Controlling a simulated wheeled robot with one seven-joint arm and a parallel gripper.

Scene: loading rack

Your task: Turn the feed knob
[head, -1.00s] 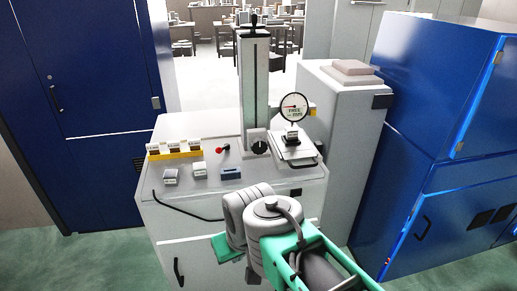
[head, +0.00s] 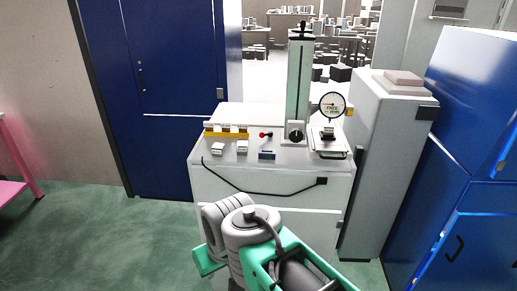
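A black round knob (head: 296,131) with a light mark sits low on the front of an upright column (head: 301,85). The column stands on a grey cabinet (head: 270,185) and has a small black handle (head: 302,27) at its top. I cannot tell from a label which of these is the feed knob. A round dial gauge (head: 332,104) with a red needle is just right of the column, above a small plate (head: 328,147). My folded arm is in front of the cabinet, below and apart from the knob. My gripper's fingers are not visible.
A red-tipped lever (head: 266,135), several small blocks and a yellow-edged rack (head: 226,132) share the cabinet top. A black cable (head: 250,190) hangs across its front. A tall grey cabinet (head: 390,160) and blue cabinets (head: 480,150) stand right. Green floor (head: 100,235) is open at left.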

